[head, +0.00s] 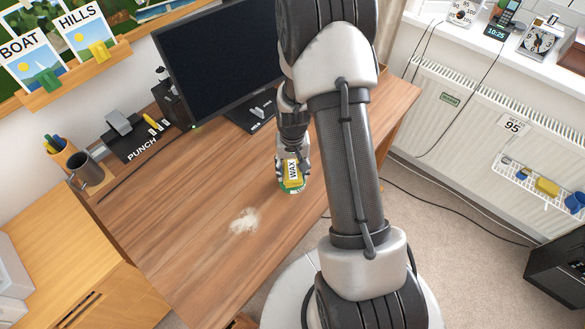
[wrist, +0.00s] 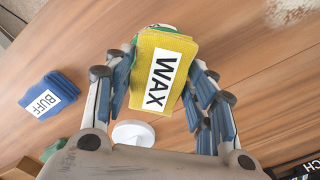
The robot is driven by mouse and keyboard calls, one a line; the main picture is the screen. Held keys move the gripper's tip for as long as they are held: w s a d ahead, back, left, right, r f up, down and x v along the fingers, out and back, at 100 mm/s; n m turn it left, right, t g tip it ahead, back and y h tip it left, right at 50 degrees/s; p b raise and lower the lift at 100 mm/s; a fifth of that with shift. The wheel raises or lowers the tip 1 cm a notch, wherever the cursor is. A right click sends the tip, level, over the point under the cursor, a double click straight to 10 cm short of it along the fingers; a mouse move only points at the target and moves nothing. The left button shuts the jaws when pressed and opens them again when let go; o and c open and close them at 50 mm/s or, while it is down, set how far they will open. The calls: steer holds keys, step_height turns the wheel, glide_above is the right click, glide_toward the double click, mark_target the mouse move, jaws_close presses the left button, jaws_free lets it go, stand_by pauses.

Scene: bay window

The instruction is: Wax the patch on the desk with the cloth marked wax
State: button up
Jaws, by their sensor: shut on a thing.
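The yellow cloth marked WAX (wrist: 178,58) is between the two fingers of my gripper (wrist: 164,72), which is shut on it. In the head view the cloth (head: 292,171) hangs from my gripper over the right part of the desk (head: 180,235); whether it touches the desk is unclear. A green edge shows at the cloth's end. The pale, whitish patch (head: 244,221) lies on the desk, left of and nearer than the cloth, apart from it. In the wrist view part of the patch (wrist: 290,10) shows at the top right.
A blue cloth marked BUFF (wrist: 47,95) and a white round thing (wrist: 133,132) lie near my gripper. A monitor (head: 220,55), a black punch (head: 130,140) and a grey mug (head: 86,170) stand along the desk's back. Bare desk surrounds the patch.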

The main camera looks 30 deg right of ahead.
mark_target(292, 170)
steer(key=shift+f+b, duration=0.35)
steer(key=shift+f, duration=0.15)
stand_by(1.1)
steer(key=shift+r+p, duration=2.6)
steer(key=shift+r, duration=1)
